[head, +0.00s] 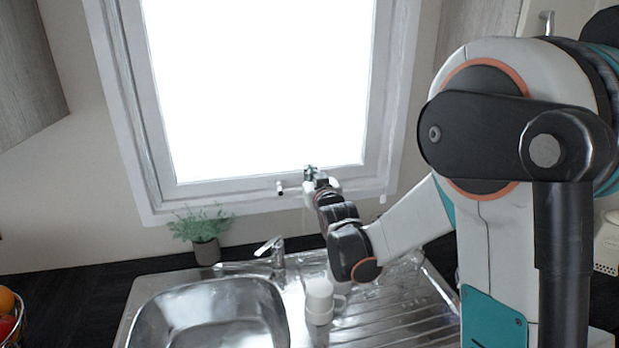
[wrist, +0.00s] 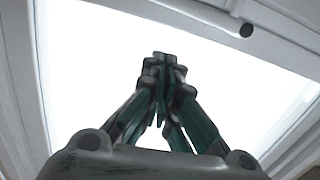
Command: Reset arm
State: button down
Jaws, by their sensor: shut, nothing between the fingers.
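My gripper (head: 310,174) is stretched out in front of the lower part of the window in the head view, above the sink counter. In the wrist view, the fingers of my gripper (wrist: 160,68) meet at their tips, shut with nothing between them. The bright window (wrist: 90,60) fills most of the wrist view behind them. My arm reaches in from the right of the head view and hides part of the drainboard and wall.
Below my arm, a white mug (head: 319,302) stands on the steel sink unit's drainboard, right of the basin (head: 215,310). A tap (head: 272,248) and potted plant (head: 206,240) stand behind the basin. A fruit basket (head: 12,325) is at far left. A cabinet (head: 25,75) hangs upper left.

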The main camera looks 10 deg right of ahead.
jog(key=s+f+g, duration=0.2)
jog(key=s+g, duration=0.1)
jog(key=s, duration=1)
jog(key=s+f+g+b, duration=0.1)
jog(key=s+g, duration=0.3)
jog(key=s, duration=1)
jog(key=s+f+g, duration=0.3)
jog(key=s, duration=1.1)
jog(key=shift+f+m+b, duration=0.25)
jog(key=shift+m+b, duration=0.05)
